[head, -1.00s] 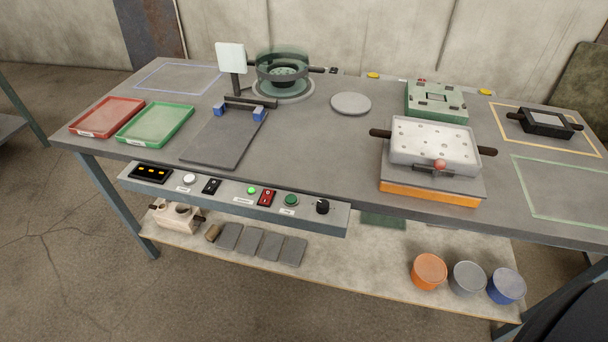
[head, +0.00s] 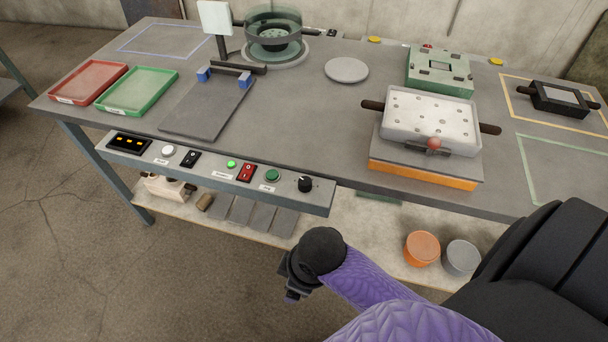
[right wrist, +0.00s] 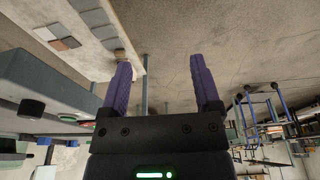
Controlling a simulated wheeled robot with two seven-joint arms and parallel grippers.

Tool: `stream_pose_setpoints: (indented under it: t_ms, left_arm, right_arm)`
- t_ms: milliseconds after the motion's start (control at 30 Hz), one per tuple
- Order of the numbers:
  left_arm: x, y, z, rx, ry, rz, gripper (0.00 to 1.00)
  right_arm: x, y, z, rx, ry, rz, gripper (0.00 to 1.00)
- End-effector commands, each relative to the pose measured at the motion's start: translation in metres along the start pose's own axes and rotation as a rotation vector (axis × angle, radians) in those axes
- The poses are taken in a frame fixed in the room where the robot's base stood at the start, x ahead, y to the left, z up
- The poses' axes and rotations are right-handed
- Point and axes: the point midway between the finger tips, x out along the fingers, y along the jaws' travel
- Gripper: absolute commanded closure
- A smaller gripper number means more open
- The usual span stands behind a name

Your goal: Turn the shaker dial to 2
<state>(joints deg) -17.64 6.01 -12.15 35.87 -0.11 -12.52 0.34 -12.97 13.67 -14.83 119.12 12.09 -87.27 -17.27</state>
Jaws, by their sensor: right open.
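A black round dial (head: 305,184) sits at the right end of the grey control panel (head: 215,180) on the table's front edge. A small light mark shows on its top; I cannot read a number. It also shows at the left of the right wrist view (right wrist: 32,109). My right gripper (right wrist: 161,78) is open with nothing between its purple fingers. In the head view my right arm comes in from the lower right, with the gripper (head: 291,280) below and in front of the panel, apart from the dial. My left gripper is out of view.
The panel also carries a green button (head: 272,176), a red switch (head: 246,172) and a lit display (head: 129,142). A white perforated box (head: 431,118) stands on an orange base (head: 422,174) right of the panel. Tubs (head: 422,248) stand on the lower shelf.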

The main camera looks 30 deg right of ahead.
Motion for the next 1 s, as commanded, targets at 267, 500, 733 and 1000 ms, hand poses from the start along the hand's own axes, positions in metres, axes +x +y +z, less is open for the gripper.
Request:
stream_pose_setpoints:
  t_ms: [267, 500, 733, 1000]
  left_arm:
    - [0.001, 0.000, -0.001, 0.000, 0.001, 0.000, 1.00]
    - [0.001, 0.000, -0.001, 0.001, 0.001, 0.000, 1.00]
    - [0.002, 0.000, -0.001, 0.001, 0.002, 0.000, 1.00]
    - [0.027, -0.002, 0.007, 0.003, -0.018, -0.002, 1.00]
  right_arm:
    - [-0.010, 0.045, -0.049, -0.516, -0.072, -0.062, 0.19]
    - [-0.047, 0.141, -0.079, -0.892, -0.206, -0.120, 0.19]
    - [-0.095, 0.204, -0.085, -1.016, -0.230, -0.166, 0.19]
    - [-0.038, 0.203, -0.069, -1.022, -0.229, -0.173, 0.19]
